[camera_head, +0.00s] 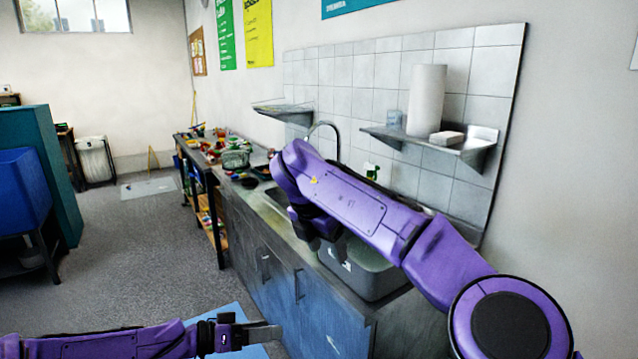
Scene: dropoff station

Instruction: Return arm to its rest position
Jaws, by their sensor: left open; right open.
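My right arm (345,205) is purple and reaches from the lower right across the sink counter. Its forearm is raised and bent down at the wrist. My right gripper (318,240) hangs dark below the wrist, beside the grey tub, partly hidden by the arm; it is open and I see nothing held. My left arm (110,343) lies low along the bottom left edge. My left gripper (262,335) points right, is open and empty, and is above a light blue surface (233,313).
A grey tub (368,272) stands on the counter under my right arm. A tap (325,128), a spray bottle (371,171) and a wall shelf (425,140) with a paper roll (427,100) are behind it. Cabinets (285,285) front the counter.

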